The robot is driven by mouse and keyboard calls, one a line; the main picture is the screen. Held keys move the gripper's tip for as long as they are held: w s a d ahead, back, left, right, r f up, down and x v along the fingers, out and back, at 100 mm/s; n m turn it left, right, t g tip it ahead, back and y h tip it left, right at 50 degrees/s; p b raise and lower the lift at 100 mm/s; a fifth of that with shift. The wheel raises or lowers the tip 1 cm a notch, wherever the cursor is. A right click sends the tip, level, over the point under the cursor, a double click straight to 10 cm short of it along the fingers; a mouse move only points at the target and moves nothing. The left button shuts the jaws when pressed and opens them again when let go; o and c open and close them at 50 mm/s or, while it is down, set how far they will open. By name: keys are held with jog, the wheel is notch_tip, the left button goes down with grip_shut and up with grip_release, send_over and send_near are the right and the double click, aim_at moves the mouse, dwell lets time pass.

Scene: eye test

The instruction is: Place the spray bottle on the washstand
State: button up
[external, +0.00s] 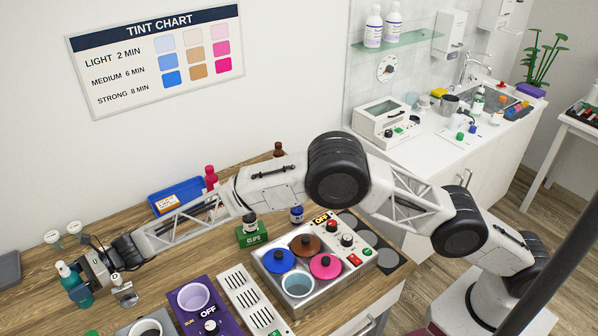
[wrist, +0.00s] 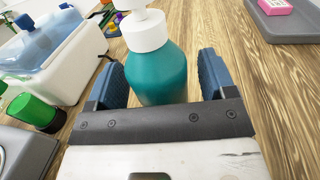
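A teal bottle with a white top, which I take as the spray bottle (external: 72,284), is at the far left of the wooden worktop in the external view. In the wrist view the bottle (wrist: 157,72) stands between the two blue fingers of my gripper (wrist: 160,80). The fingers are spread, with a narrow gap at the bottle's right side; contact on the left is unclear. My gripper (external: 88,276) reaches the bottle from the right in the external view. The washstand (external: 432,126) is the white counter with a sink at the upper right.
The washstand holds a white device (external: 386,122), several bottles and a sink (external: 487,94). On the worktop are a blue tray (external: 172,193), a purple unit (external: 200,305) and a steel warmer with coloured lids (external: 310,285). A grey tray (wrist: 290,22) lies right of the bottle.

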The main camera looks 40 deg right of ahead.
aim_at(59, 263)
jog(key=c, duration=1)
jog(key=shift+c, duration=0.2)
jog(key=shift+r, duration=0.15)
jog(key=shift+r, duration=4.9)
